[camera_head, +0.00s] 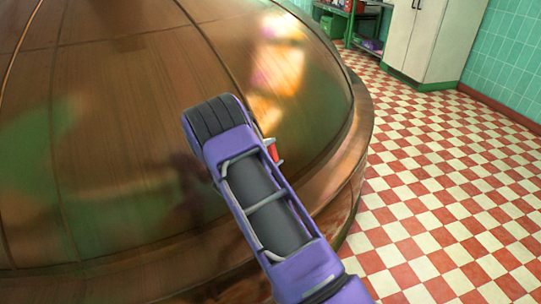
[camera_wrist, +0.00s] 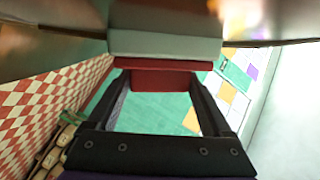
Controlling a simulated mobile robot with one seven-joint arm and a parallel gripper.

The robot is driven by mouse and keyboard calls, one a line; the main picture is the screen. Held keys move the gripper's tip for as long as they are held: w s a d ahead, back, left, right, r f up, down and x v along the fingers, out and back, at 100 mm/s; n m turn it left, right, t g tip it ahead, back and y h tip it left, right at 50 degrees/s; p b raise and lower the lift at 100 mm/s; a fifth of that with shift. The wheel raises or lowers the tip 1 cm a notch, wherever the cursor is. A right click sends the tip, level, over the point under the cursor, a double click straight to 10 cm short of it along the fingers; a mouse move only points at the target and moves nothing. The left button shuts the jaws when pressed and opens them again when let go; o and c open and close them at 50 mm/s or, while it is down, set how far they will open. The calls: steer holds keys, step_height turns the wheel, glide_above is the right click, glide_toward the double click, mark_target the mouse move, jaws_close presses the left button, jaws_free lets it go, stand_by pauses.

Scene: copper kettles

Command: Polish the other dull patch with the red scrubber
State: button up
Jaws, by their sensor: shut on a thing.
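The big domed copper kettle (camera_head: 130,130) fills the left and middle of the head view. My gripper (camera_wrist: 163,80) is shut on the red scrubber (camera_wrist: 160,78), whose pale grey pad (camera_wrist: 165,46) faces the copper surface at the top of the wrist view. I cannot tell whether the pad touches the copper. A greenish, blurred area (camera_head: 35,155) lies on the kettle's left side; I cannot tell a dull patch from a reflection.
A copper ledge (camera_head: 358,150) rings the kettle's base. The red and white checked floor (camera_head: 440,190) to its right is clear. A white cabinet (camera_head: 420,40) and a green shelf with items (camera_head: 360,15) stand at the back by the tiled wall.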

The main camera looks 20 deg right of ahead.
steer(key=shift+w+d, duration=0.35)
steer(key=shift+d, duration=0.35)
steer(key=shift+w+d, duration=0.35)
steer(key=shift+d, duration=0.35)
steer(key=shift+s+a, duration=0.1)
steer(key=s+a, duration=0.6)
steer(key=a, duration=0.7)
steer(key=shift+a, duration=0.15)
steer(key=shift+r, duration=0.1)
steer(key=s+d+r+p, duration=0.2)
steer(key=s+r, duration=0.1)
steer(key=s, duration=0.2)
steer(key=shift+d, duration=0.2)
